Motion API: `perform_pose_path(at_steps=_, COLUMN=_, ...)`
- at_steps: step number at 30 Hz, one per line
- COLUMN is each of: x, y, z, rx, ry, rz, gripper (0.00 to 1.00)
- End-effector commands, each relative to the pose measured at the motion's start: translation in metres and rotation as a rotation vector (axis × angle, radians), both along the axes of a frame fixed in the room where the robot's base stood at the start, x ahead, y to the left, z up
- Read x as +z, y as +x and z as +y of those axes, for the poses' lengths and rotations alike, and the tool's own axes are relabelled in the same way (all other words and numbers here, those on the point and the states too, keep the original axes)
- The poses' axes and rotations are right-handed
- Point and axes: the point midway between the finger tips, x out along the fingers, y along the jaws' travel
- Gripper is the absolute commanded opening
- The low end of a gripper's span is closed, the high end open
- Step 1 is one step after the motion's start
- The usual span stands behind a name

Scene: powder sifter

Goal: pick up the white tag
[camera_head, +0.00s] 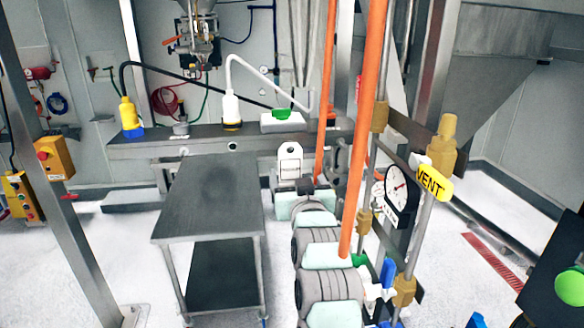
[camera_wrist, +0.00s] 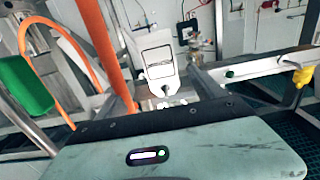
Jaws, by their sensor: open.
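The white tag (camera_head: 290,162) is an upright pale plate with a darker square outline, just beyond the end of my arm in the head view. In the wrist view, what appears to be the same tag (camera_wrist: 157,57) stands beyond the gripper's front edge, with a dark round spot at its lower end. My gripper (camera_head: 304,186) is open and sits just below and in front of the tag in the head view. Its pale body (camera_wrist: 190,145) fills the bottom of the wrist view. The fingertips are not clear, and I cannot tell whether they touch the tag.
An orange pipe (camera_head: 366,125), a pressure gauge (camera_head: 398,195) and a yellow VENT label (camera_head: 431,182) stand close to the right of my arm. A grey metal table (camera_head: 212,195) is to the left. A bench (camera_head: 215,144) behind holds a yellow bottle (camera_head: 129,113) and a white bottle (camera_head: 230,107).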

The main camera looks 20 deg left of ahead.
Motion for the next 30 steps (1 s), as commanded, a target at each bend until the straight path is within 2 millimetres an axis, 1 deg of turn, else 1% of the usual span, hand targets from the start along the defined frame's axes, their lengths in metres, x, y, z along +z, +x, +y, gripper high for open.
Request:
perform_pose_path(at_steps=1, x=0.001, y=0.005, z=0.004, rx=0.002, ry=-0.001, rz=0.003, gripper=0.78)
perform_pose_path(at_steps=3, x=0.000, y=0.009, z=0.006, rx=0.001, ry=-0.001, rz=0.003, gripper=0.78)
perform_pose_path(at_steps=8, x=0.001, y=0.016, z=0.010, rx=0.001, ry=0.001, rz=0.000, gripper=0.78)
perform_pose_path(at_steps=11, x=0.004, y=0.023, z=0.016, rx=0.002, ry=0.001, rz=0.000, gripper=0.78)
perform_pose_path(at_steps=16, x=0.005, y=0.042, z=0.027, rx=0.001, ry=0.001, rz=0.000, gripper=0.78)
perform_pose_path(at_steps=19, x=0.002, y=0.052, z=0.031, rx=0.000, ry=-0.001, rz=0.003, gripper=0.78)
perform_pose_path(at_steps=22, x=0.001, y=0.055, z=0.032, rx=-0.001, ry=0.000, rz=0.000, gripper=0.78)
perform_pose_path(at_steps=27, x=0.001, y=0.055, z=0.033, rx=-0.001, ry=0.000, rz=-0.001, gripper=0.78)
perform_pose_path(at_steps=28, x=0.001, y=0.055, z=0.033, rx=-0.001, ry=0.000, rz=-0.001, gripper=0.77)
perform_pose_path(at_steps=30, x=0.001, y=0.055, z=0.033, rx=-0.001, ry=0.000, rz=-0.001, gripper=0.72)
